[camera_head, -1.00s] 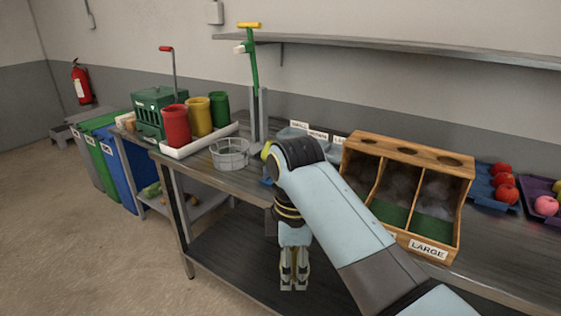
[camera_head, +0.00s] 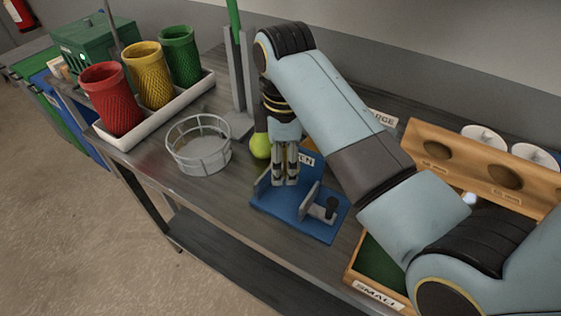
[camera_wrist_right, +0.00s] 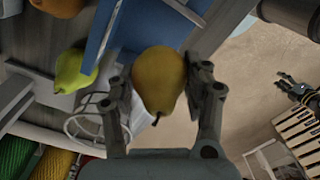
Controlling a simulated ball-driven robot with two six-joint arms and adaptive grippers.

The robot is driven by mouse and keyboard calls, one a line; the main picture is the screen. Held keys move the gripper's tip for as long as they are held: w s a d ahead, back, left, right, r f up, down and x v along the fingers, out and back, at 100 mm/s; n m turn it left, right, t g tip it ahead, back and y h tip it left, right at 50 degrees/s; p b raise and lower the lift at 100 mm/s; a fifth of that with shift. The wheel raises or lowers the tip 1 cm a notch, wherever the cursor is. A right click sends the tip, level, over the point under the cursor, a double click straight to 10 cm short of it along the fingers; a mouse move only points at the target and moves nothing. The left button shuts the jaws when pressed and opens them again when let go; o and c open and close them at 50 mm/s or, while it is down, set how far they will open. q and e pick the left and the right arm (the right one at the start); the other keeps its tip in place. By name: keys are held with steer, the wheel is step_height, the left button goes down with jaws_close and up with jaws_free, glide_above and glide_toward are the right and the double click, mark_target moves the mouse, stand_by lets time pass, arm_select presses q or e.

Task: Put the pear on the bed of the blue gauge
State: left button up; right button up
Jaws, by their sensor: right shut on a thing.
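My right gripper (camera_head: 286,180) points down in the head view, in front of the left part of the blue gauge (camera_head: 322,228). In the right wrist view this gripper (camera_wrist_right: 165,92) is shut on a yellow-brown pear (camera_wrist_right: 160,78), its stem toward the wrist. The head view does not show this pear clearly behind the fingers. Part of the blue gauge (camera_wrist_right: 98,30) shows beyond the pear in the wrist view. What looks like my left gripper (camera_wrist_right: 298,90) is small at the wrist view's right edge; its jaws are unclear.
A yellow-green pear (camera_head: 260,146) stands behind the gauge, left of my gripper. A wire basket (camera_head: 198,146) is to the left, near a white tray (camera_head: 150,118) with red, yellow and green holders. A wooden sorting box (camera_head: 415,140) is at right.

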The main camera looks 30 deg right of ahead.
glide_above(283, 198)
step_height(283, 198, down, 5)
steer(key=shift+f, duration=0.2)
step_height(283, 198, down, 4)
steer(key=shift+w+r+p, duration=0.1)
steer(key=shift+r+p, duration=0.1)
steer(key=shift+p, duration=0.25)
steer(key=shift+f, duration=0.35)
arm_select(q)
steer(key=shift+s+a+r, duration=0.15)
steer(key=shift+r, duration=0.3)
steer(key=shift+s+f, duration=0.1)
arm_select(e)
steer(key=shift+f, duration=0.1)
steer(key=o, duration=1.2)
arm_select(q)
steer(key=shift+s, duration=0.15)
steer(key=shift+f+b, duration=0.6)
steer(key=shift+b, duration=0.05)
arm_select(e)
step_height(283, 198, up, 12)
steer(key=shift+r, duration=0.15)
